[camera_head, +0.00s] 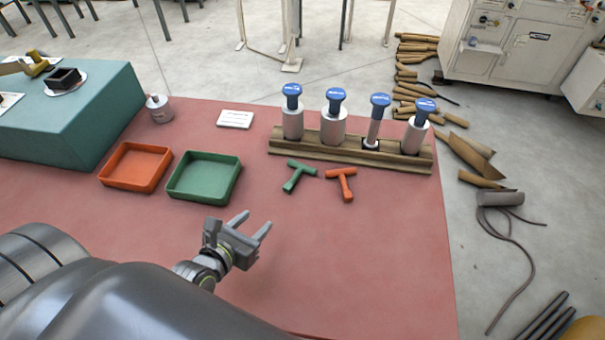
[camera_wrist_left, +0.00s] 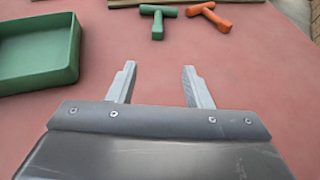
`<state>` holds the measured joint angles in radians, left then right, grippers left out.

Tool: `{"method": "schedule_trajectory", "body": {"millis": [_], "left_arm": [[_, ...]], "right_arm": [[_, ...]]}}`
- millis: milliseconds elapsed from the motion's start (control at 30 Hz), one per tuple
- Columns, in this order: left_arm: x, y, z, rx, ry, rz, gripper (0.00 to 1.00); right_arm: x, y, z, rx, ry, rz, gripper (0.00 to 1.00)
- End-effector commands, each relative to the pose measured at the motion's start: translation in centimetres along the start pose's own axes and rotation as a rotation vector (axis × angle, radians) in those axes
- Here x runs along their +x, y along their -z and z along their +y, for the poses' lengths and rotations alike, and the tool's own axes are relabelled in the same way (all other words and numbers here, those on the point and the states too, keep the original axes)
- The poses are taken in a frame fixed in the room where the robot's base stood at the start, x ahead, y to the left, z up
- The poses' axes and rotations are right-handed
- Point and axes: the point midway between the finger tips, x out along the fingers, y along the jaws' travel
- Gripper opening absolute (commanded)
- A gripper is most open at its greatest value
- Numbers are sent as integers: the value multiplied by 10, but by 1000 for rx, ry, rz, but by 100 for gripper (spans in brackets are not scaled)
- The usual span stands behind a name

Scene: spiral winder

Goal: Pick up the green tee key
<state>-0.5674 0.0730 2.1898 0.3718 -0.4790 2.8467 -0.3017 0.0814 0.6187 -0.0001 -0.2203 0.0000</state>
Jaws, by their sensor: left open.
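The green tee key (camera_head: 297,176) lies on the red table top, just in front of the wooden rack. It also shows in the left wrist view (camera_wrist_left: 158,20), beyond the fingertips. The orange tee key (camera_head: 343,183) lies just right of it, apart from it. My left gripper (camera_head: 254,222) is open and empty, short of the green key and to its lower left in the head view. In the left wrist view its two fingers (camera_wrist_left: 157,80) stand apart with bare table between them. My right gripper does not show.
A wooden rack (camera_head: 275,151) with several blue-topped cylinders stands behind the keys. A green tray (camera_head: 205,197) and an orange tray (camera_head: 103,177) sit to the left. A white card (camera_head: 235,119) lies behind. The table right of the gripper is clear.

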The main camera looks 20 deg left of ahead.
Motion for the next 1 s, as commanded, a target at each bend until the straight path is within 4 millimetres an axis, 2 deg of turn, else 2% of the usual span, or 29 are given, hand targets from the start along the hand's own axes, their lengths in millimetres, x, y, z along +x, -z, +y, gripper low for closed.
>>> {"method": "schedule_trajectory", "body": {"millis": [433, 533, 767, 1000], "left_arm": [[87, -2, 0, 0, 1, -2, 45], [99, -2, 0, 1, 1, -1, 45], [112, -2, 1, -1, 1, 0, 45], [144, -2, 4, 0, 1, -1, 45]], "right_arm": [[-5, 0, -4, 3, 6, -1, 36], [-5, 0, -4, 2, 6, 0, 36], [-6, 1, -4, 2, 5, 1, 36], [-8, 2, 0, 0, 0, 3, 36]]}}
